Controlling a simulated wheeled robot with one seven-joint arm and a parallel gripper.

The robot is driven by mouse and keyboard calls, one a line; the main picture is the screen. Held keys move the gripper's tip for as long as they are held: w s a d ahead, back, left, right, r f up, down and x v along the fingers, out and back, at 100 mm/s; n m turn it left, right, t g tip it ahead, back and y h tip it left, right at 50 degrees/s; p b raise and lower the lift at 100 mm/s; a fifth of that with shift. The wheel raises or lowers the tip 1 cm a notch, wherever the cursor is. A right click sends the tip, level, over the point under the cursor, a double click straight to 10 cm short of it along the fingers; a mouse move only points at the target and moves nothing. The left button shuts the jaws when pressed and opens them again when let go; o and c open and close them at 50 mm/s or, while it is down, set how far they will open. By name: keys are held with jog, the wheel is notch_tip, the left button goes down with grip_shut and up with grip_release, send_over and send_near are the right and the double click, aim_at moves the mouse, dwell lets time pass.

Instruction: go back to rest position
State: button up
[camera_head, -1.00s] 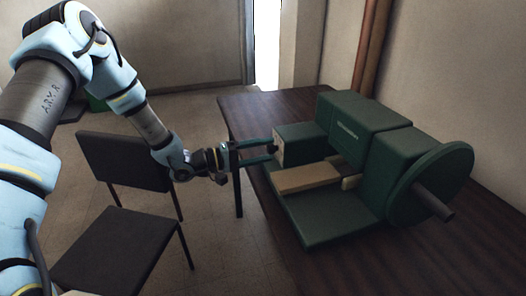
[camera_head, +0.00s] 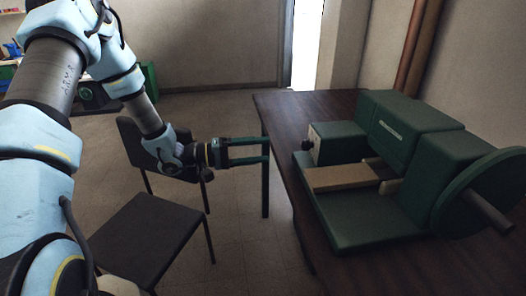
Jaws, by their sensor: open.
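My gripper (camera_head: 266,150) is open and empty, with its two dark green fingers pointing right. It hangs just off the left edge of the dark wooden table (camera_head: 285,120), apart from the green machine (camera_head: 400,140). The machine stands on the table and has a flat green base, a light wooden strip (camera_head: 342,177), blocky housings and a large round wheel (camera_head: 480,195) with a rod at the right. My arm reaches in from the left of the view.
A dark chair (camera_head: 145,235) stands below my arm, its backrest partly behind the arm. A shelf with small coloured items (camera_head: 10,50) is at the far left. Brown pipes (camera_head: 420,45) run up the wall behind the table. Bare floor (camera_head: 225,115) lies beyond my gripper.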

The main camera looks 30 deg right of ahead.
jog(key=shift+w, duration=0.1)
jog(key=w+a+t+y, duration=0.4)
jog(key=w+a+t, duration=0.2)
jog(key=w+t, duration=0.45)
jog(key=w+a+n+t+y, duration=0.2)
jog(key=w+a+y, duration=0.4)
jog(key=a, duration=0.6)
jog(key=s+a+r+n+g+y, duration=0.1)
jog(key=s+a+r+y, duration=0.15)
jog(key=a, duration=0.55)
jog(key=s+a+r+n+y, duration=0.1)
jog(key=s+a+y, duration=0.25)
jog(key=a, duration=0.35)
jog(key=s+a+r+g, duration=0.1)
jog(key=s+a+g, duration=0.2)
jog(key=s, duration=0.8)
jog(key=shift+a+r+n+y, duration=0.15)
jog(key=shift+a+n+y, duration=0.15)
jog(key=shift+a, duration=0.7)
